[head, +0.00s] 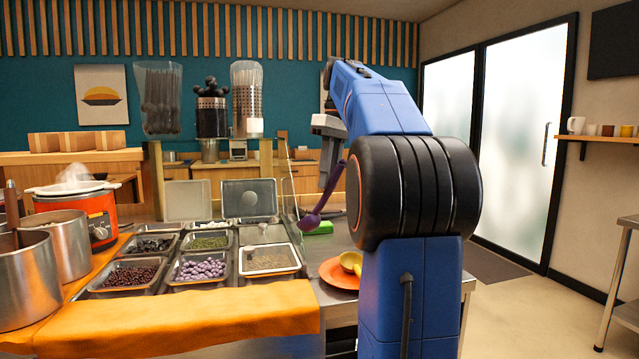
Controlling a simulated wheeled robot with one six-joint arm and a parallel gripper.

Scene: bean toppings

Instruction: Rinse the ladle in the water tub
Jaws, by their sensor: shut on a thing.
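A purple ladle (327,192) hangs from my gripper (331,148), tilted, with its bowl at the lower left. My gripper is shut on the upper end of its handle; the fingertips are small and partly hidden in this view. The ladle bowl (310,222) is in the air in front of a green block (319,228), to the right of the topping trays. I cannot clearly make out a water tub; part of the counter at the right is hidden behind my arm.
Trays hold dark red beans (122,276), purple balls (201,269) and pale grains (269,260). An orange plate (331,272) with a yellow ladle (350,262) sits at the right. A steaming orange cooker (88,216) and steel pots (28,280) stand left. An orange cloth (220,318) covers the front edge.

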